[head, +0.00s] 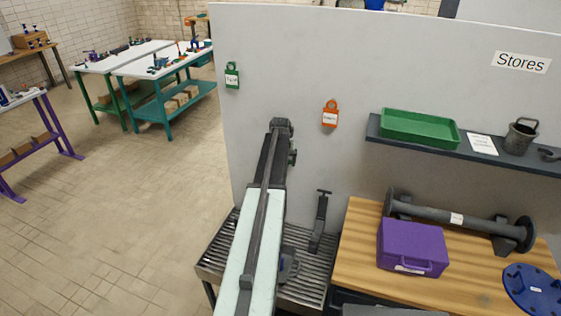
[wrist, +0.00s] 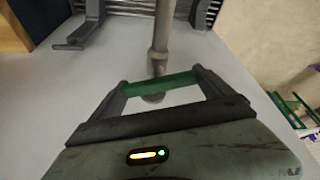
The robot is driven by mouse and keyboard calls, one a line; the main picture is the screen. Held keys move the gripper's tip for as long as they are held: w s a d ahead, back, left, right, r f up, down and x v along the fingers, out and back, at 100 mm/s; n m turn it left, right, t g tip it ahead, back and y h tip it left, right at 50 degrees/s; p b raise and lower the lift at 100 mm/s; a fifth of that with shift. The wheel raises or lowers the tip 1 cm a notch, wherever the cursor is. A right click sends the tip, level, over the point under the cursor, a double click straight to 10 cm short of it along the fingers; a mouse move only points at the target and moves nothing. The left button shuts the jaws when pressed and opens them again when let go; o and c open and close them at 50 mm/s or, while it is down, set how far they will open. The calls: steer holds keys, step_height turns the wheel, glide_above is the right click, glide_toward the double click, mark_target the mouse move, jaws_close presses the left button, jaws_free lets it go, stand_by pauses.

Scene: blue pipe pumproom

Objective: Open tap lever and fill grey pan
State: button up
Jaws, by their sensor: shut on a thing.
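In the wrist view, my gripper (wrist: 160,84) has its two dark fingers at either end of a green bar, which looks like the tap lever (wrist: 178,82), and is shut on it. A grey vertical pipe (wrist: 159,36), apparently the tap's, runs to the bar, and a dark rounded end shows just beyond it. In the head view my arm reaches up to the grey partition and hides the tap and my fingers. I cannot make out the grey pan for certain; a grey shape (head: 288,266) is partly hidden beside my arm.
A slatted metal grate (head: 308,285) lies under my arm, with a dark upright fitting (head: 320,222) on it. Right is a wooden bench with a purple case (head: 411,246) and a flanged pipe (head: 450,214). A shelf holds a green tray (head: 420,127) and a grey vessel (head: 520,136). Floor at left is clear.

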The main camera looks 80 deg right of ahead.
steer(key=shift+s, duration=0.15)
steer(key=o, duration=1.1)
steer(key=shift+r, duration=0.1)
steer(key=p+v, duration=0.7)
steer(key=shift+a+r, duration=0.2)
steer(key=shift+r, duration=0.1)
